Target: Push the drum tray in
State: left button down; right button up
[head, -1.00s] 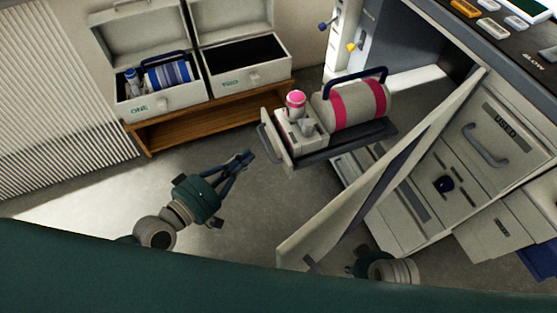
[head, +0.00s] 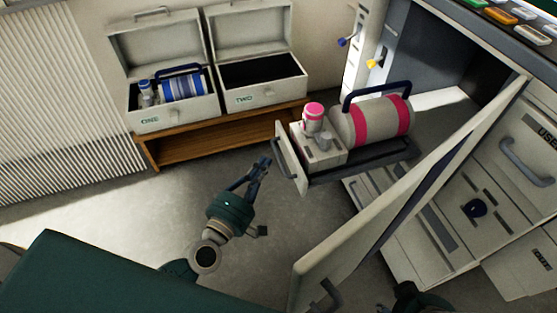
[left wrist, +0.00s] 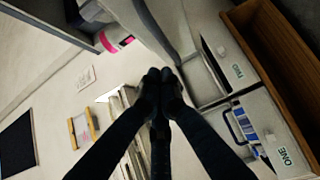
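The drum tray (head: 365,158) is dark and stands pulled out of the cabinet, with a pale front panel (head: 291,158) and a grey bar handle (head: 281,160). It carries a cream drum (head: 362,125) with pink bands and a pale block (head: 318,153) with a pink-capped bottle (head: 313,117). Part of the drum shows in the left wrist view (left wrist: 113,38). My left gripper (head: 265,162) is just left of the tray's front, apart from it; its fingertips meet, with nothing between them, in the left wrist view (left wrist: 160,76). My right gripper is mostly hidden at the bottom edge.
An open cabinet door (head: 385,205) stands in front of and right of the tray. Drawers (head: 400,240) lie below. Two open cases, ONE (head: 150,118) and TWO (head: 260,95), stand on a wooden bench (head: 215,138) at left. The floor between is clear.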

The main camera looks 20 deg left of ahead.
aim_at(287, 148)
pick_arm(q)
jog(key=shift+w+d, duration=1.45)
jog(key=shift+d, duration=0.3)
pick_arm(e)
jog(key=shift+r, duration=0.15)
